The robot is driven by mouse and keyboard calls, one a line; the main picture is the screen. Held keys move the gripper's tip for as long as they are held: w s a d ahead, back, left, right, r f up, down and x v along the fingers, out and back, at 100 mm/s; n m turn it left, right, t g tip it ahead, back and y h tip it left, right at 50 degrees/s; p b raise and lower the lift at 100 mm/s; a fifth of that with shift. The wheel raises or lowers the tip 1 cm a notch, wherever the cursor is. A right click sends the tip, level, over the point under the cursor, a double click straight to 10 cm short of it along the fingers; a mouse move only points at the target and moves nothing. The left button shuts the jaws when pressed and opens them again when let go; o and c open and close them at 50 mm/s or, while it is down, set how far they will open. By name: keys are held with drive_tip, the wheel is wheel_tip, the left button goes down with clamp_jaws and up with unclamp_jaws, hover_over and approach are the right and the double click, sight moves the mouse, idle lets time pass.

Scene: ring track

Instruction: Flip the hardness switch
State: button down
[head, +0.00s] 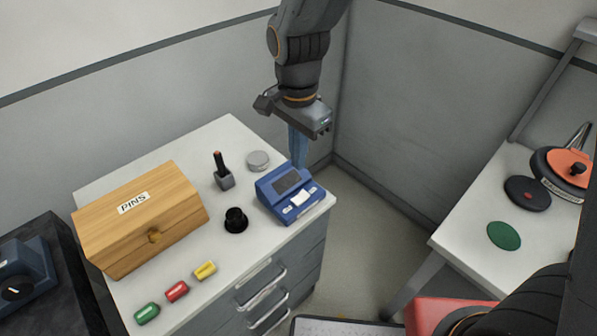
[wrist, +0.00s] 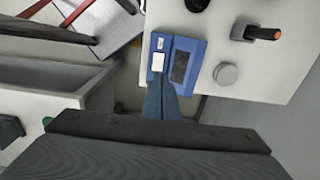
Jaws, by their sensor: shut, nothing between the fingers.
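A blue device (head: 275,195) with a dark screen sits at the right corner of the white cabinet top. Its sloped front carries a white rocker-like switch (head: 299,198). The device (wrist: 193,48) and its white switch (wrist: 158,58) also show in the wrist view. My gripper (head: 299,163) points down at the far right side of the device, its blue fingers together and empty. In the wrist view the fingertips (wrist: 162,80) are close to the switch end of the device. I cannot tell whether they touch it.
A wooden PINS box (head: 150,215), a black knob (head: 236,219), a grey holder (head: 224,178) and a round grey disc (head: 258,160) share the cabinet top. Green, red and yellow blocks (head: 177,291) lie at the front. Another white table (head: 460,235) stands right.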

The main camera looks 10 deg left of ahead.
drive_tip(key=shift+r+b, duration=0.3)
drive_tip(key=shift+r, duration=1.2)
drive_tip(key=s+d+f+n+t+b, duration=0.1)
drive_tip(key=d+f+n+b, duration=0.25)
drive_tip(key=d, duration=0.95)
drive_tip(key=s+d+f+n+b, duration=0.15)
drive_tip(key=d+f+n, duration=0.35)
drive_tip(key=d, duration=0.7)
wheel_tip(320, 180, up, 8)
drive_tip(key=r+m+h, duration=0.1)
drive_tip(key=m, duration=0.7)
hover_over(303, 194)
drive_tip(key=s+a, duration=0.2)
drive_tip(key=shift+m, duration=0.25)
drive_tip(key=f+p, duration=0.1)
drive_tip(key=f, duration=0.3)
drive_tip(key=w+d+f+p, duration=0.1)
drive_tip(key=f, duration=0.9)
drive_tip(key=shift+w+d+f+p, duration=0.15)
drive_tip(key=shift+w+d+p, duration=0.1)
drive_tip(key=shift+p, duration=0.15)
